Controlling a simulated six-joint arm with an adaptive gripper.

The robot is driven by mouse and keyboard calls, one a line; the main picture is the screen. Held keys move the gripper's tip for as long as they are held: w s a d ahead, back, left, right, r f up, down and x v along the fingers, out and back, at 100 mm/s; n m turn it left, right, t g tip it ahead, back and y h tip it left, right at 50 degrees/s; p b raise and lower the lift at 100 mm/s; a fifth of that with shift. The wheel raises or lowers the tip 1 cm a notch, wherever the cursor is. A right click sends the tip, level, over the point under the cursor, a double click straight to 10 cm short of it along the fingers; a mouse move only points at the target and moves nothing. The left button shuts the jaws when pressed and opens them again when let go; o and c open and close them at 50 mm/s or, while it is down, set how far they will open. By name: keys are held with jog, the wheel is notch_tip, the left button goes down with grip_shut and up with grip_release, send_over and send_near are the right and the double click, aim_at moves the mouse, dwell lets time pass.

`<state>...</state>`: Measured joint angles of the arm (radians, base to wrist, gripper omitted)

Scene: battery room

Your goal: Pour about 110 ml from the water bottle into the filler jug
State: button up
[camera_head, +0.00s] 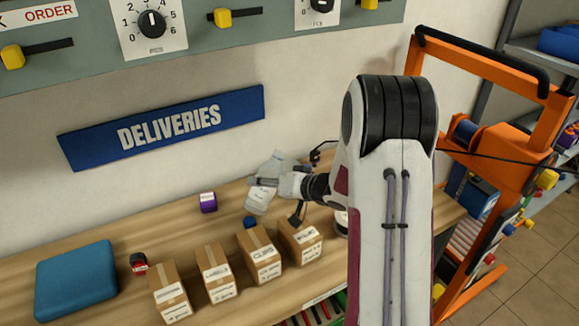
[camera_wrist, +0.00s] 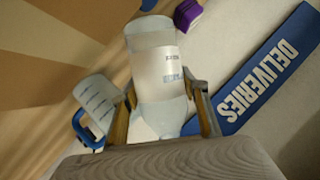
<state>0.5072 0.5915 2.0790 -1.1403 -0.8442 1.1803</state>
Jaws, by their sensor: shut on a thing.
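My gripper (camera_head: 268,182) is shut on the clear water bottle (camera_head: 276,163), above the bench near the wall. In the wrist view, the bottle (camera_wrist: 158,62) with its white label sits between the two fingers (camera_wrist: 160,92). The bottle looks tilted in the head view, and part of it is hidden by the gripper. The filler jug (camera_head: 257,200) is pale, with dark markings and a blue handle, and stands close by below the bottle. In the wrist view the jug (camera_wrist: 97,103) shows left of the bottle. No stream of water can be made out.
A row of labelled cardboard boxes (camera_head: 217,274) stands along the bench front (camera_head: 110,230). A purple block (camera_head: 208,202) stands left of the jug. A blue pad (camera_head: 76,281) and a small red-and-black item (camera_head: 138,263) lie further left. An orange frame (camera_head: 500,150) stands at right.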

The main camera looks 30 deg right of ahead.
aim_at(266, 176)
jog(key=shift+a+r+m+y, duration=0.2)
jog(key=shift+r+m+y, duration=0.3)
jog(key=shift+r, duration=0.05)
jog(key=shift+s+a+r+m+y, duration=0.15)
jog(key=shift+a+r+m+y, duration=0.25)
jog(key=shift+m+y, duration=0.2)
jog(key=shift+s+a+f+m+g+y, duration=0.1)
jog(key=shift+a+f+m+g+y, duration=0.2)
jog(key=shift+f+m, duration=0.15)
jog(key=shift+a+r+m+y, duration=0.1)
jog(key=shift+r+m+y, duration=0.45)
jog(key=shift+r, duration=0.2)
jog(key=shift+d+m+y, duration=0.2)
jog(key=shift+m+y, duration=0.05)
jog(key=shift+m, duration=0.15)
jog(key=shift+d+m, duration=0.1)
jog(key=shift+m, duration=0.2)
jog(key=shift+r+m+y, duration=0.3)
jog(key=shift+r+y, duration=0.1)
jog(key=shift+r, duration=0.15)
jog(key=shift+a+r, duration=0.15)
jog(key=shift+a, duration=0.05)
jog(key=shift+s+a, duration=0.1)
jog(key=shift+a, duration=0.05)
